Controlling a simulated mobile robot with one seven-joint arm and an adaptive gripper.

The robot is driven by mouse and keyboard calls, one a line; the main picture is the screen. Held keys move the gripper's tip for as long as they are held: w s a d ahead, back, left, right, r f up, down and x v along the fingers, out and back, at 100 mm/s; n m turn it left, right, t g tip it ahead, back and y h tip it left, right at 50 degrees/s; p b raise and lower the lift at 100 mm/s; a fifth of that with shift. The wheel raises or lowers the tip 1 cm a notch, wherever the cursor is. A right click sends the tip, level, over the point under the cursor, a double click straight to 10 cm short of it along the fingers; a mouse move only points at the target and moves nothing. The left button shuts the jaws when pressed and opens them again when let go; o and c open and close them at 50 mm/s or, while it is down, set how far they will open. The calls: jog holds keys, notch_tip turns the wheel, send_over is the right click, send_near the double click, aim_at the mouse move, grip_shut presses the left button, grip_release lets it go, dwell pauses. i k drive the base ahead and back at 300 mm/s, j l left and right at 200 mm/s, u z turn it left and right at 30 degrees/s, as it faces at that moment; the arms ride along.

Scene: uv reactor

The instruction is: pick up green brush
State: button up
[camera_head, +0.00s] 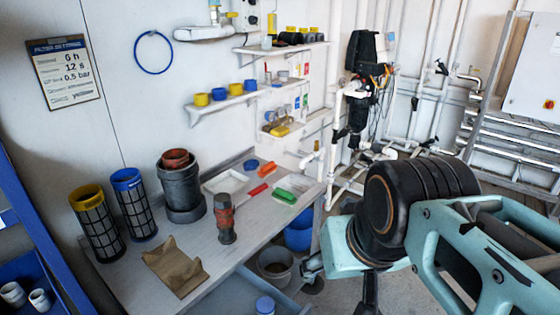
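The green brush (285,196) lies near the right end of the workbench (215,255), on or beside a pale flat tray. It appears as a short green bar, and I cannot make out its bristles. My teal and black arm fills the lower right, apart from the brush and to its right. A narrow dark part hangs below my arm's wrist at the bottom edge. I cannot make out fingertips there, so I cannot tell how my gripper stands. Nothing covers the brush in this view.
A red-handled tool (257,189) and an orange item (267,168) lie left of the brush. A red and grey upright tool (224,218), mesh filter cylinders (133,205) and a dark pot (181,190) stand further left. Buckets (275,266) stand below the bench's right end.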

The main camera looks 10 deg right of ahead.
aim_at(285, 197)
jog(key=i+l, duration=0.3)
jog(key=i+l+u, duration=0.15)
jog(key=i+l, duration=0.15)
jog(key=l, duration=0.15)
jog(key=i+l, duration=0.3)
jog(key=l, duration=0.15)
jog(key=i+l+u, duration=0.15)
jog(key=i+l, duration=0.15)
jog(key=l, duration=0.1)
